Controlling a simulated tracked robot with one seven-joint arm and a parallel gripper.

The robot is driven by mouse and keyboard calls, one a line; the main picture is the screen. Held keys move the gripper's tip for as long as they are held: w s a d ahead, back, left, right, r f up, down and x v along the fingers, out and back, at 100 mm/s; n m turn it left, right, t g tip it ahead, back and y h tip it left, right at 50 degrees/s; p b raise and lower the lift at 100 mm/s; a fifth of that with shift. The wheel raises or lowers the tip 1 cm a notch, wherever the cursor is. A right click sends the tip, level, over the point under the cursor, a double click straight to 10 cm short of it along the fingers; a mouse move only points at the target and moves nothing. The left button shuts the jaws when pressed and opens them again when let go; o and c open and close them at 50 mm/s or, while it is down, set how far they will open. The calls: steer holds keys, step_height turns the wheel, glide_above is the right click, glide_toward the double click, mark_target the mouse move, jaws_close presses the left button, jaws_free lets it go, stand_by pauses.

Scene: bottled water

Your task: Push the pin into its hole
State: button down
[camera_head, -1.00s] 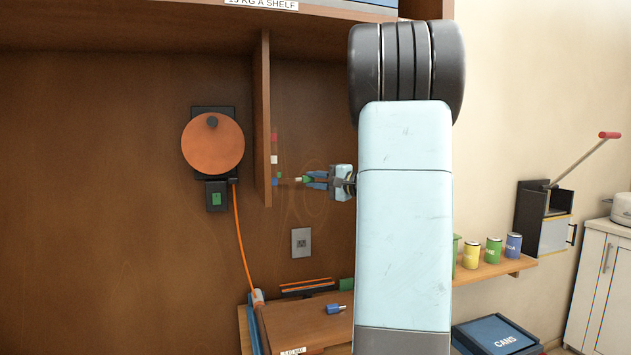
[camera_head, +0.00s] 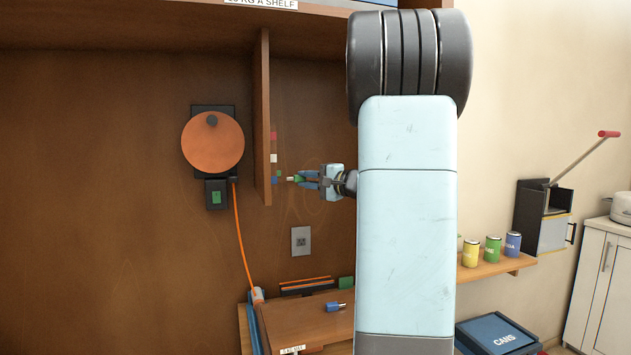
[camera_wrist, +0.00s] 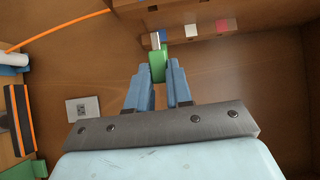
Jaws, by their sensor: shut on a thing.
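A green-handled pin (camera_wrist: 157,66) with a bare metal tip is held between the two blue fingers of my gripper (camera_wrist: 157,85). In the head view the pin (camera_head: 298,179) points left, with its tip close to the upright wooden panel (camera_head: 262,120). Colored squares run down the panel's side: red (camera_head: 273,136), white (camera_head: 273,158) and blue (camera_head: 274,180), with a small green mark (camera_head: 279,173) near the blue one. In the wrist view the tip is near the blue square (camera_wrist: 163,35). I cannot make out the hole or whether the tip touches the panel.
A blue pin-like piece (camera_head: 334,308) lies on the wooden surface below. A grey wall socket (camera_head: 301,241) is under my gripper. An orange disc (camera_head: 213,142) with an orange cable hangs left of the panel. A shelf (camera_head: 320,15) is overhead.

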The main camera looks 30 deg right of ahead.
steer(key=shift+w+a, duration=0.2)
steer(key=shift+a, duration=0.55)
stand_by(1.4)
steer(key=shift+w+a, duration=0.2)
steer(key=shift+a, duration=0.6)
steer(key=shift+w+a, duration=0.2)
steer(key=shift+a, duration=0.6)
steer(key=c, duration=0.9)
jaws_free()
steer(key=shift+c, duration=0.2)
steer(key=v, duration=1.3)
steer(key=shift+s+d, duration=0.2)
steer(key=shift+s, duration=0.1)
steer(key=shift+a, duration=0.1)
